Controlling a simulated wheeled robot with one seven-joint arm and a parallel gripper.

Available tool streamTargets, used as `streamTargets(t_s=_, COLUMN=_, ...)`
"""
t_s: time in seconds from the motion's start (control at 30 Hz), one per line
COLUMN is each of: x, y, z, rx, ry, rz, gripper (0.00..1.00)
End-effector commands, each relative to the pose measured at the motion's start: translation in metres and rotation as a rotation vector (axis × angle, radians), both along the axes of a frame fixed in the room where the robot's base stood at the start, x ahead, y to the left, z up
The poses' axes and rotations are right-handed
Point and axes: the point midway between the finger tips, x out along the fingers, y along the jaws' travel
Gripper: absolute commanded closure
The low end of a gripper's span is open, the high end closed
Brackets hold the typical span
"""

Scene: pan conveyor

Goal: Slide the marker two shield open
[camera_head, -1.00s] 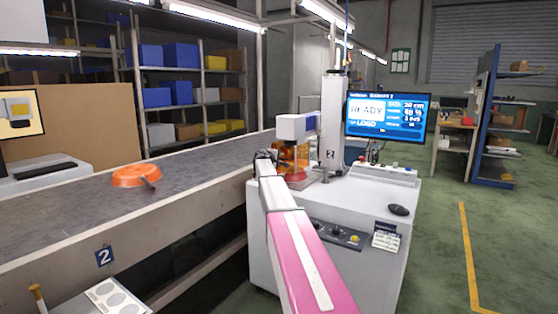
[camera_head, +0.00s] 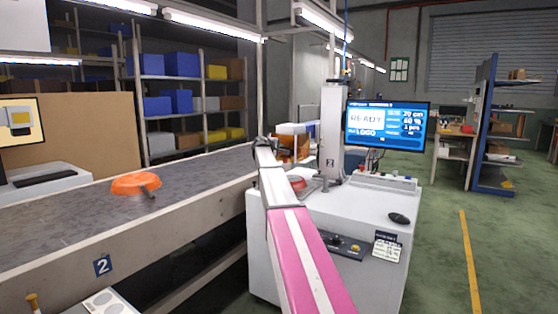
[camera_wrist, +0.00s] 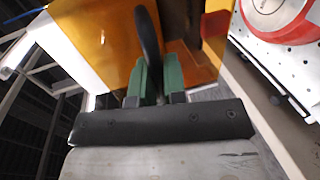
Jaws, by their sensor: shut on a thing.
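Marker two is the white machine with a column (camera_head: 333,130) marked 2. Its orange see-through shield (camera_head: 303,147) shows in the head view behind my forearm, partly hidden. In the wrist view the shield (camera_wrist: 105,35) fills the top middle, with a black handle (camera_wrist: 148,38) on it. My gripper (camera_wrist: 153,72) is shut on this handle, a green finger on each side. A red pan (camera_head: 297,184) sits on the marker's plate in front of the shield. In the wrist view the pan (camera_wrist: 275,12) lies right of the shield, uncovered on a white plate with holes (camera_wrist: 308,60).
An orange pan (camera_head: 135,184) lies on the grey conveyor (camera_head: 60,220) at left. A READY screen (camera_head: 386,125) stands right of the column. A black mouse (camera_head: 399,218) and a control panel lie on the cabinet top.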

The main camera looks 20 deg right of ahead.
Motion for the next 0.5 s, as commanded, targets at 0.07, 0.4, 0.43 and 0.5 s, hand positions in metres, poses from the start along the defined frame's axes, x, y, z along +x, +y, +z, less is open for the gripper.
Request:
streamTargets(t_s=0.07, x=0.0007, y=0.0002, z=0.0126, rx=-0.002, ry=-0.003, rz=0.001, gripper=1.0)
streamTargets(t_s=0.4, x=0.0003, y=0.0005, z=0.0191, rx=-0.001, ry=0.0, rz=0.002, gripper=1.0)
streamTargets(t_s=0.43, x=0.0003, y=0.0005, z=0.0191, rx=-0.002, ry=-0.001, rz=0.002, gripper=1.0)
streamTargets(t_s=0.5, x=0.0004, y=0.0006, z=0.019, rx=-0.002, ry=-0.001, rz=0.002, gripper=0.81)
